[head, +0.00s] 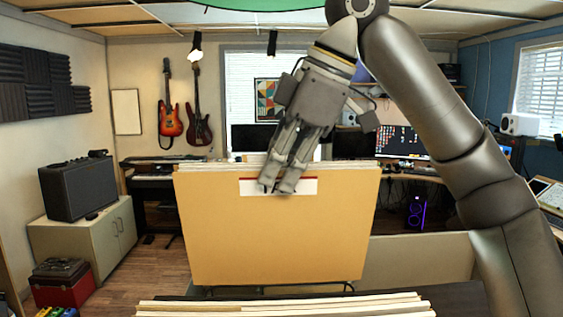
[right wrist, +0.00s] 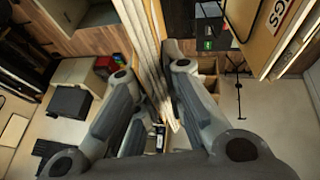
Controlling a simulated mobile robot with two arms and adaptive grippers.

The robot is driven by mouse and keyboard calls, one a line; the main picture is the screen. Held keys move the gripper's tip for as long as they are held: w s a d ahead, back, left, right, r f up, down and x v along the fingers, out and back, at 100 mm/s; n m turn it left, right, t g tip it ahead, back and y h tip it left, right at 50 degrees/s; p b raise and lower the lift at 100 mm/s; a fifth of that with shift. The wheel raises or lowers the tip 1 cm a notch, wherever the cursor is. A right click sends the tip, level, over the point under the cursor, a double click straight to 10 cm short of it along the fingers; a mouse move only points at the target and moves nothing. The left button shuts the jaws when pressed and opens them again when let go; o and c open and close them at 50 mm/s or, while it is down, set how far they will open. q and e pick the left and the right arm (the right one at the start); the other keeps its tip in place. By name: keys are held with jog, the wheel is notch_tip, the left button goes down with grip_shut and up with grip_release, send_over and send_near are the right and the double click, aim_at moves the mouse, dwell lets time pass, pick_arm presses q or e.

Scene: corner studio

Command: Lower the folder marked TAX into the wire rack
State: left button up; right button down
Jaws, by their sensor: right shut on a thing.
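A tan folder (head: 275,245), thick with papers, hangs upright in front of me in the head view. My right gripper (head: 277,188) is shut on its top edge near the middle. Its fingers cover most of the white label (head: 305,186) with a red line, so I cannot read the marking. The held folder (right wrist: 146,35) runs edge-on between the fingers (right wrist: 155,85) in the right wrist view. Dark wire of the rack (head: 280,289) shows just at the folder's lower edge; I cannot tell whether they touch. Most of the rack is hidden. My left gripper is not in view.
Other folders (head: 290,306) stand nearer to me, below the held one. In the right wrist view, a folder with a label ending in "GS" (right wrist: 282,28) is at the upper right. A pale panel (head: 420,258) stands behind the held folder on the right.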

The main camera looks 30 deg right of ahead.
aim_at(315, 165)
jog(key=shift+w+d+f+b, duration=0.15)
jog(key=shift+w+f+b, duration=0.2)
jog(key=shift+f+b, duration=0.95)
jog(key=shift+w+d+f+b, duration=0.2)
jog(key=shift+w+f+b, duration=0.15)
jog(key=shift+f, duration=1.9)
jog(key=shift+w+d+f+b, duration=0.15)
jog(key=shift+w+f+b, duration=0.15)
jog(key=shift+f+b, duration=1.05)
jog(key=shift+f+p, duration=0.4)
jog(key=shift+p, duration=0.05)
jog(key=c, duration=1.5)
grip_release()
jog(key=shift+o, duration=0.2)
jog(key=shift+v, duration=6)
jog(key=shift+f, duration=0.1)
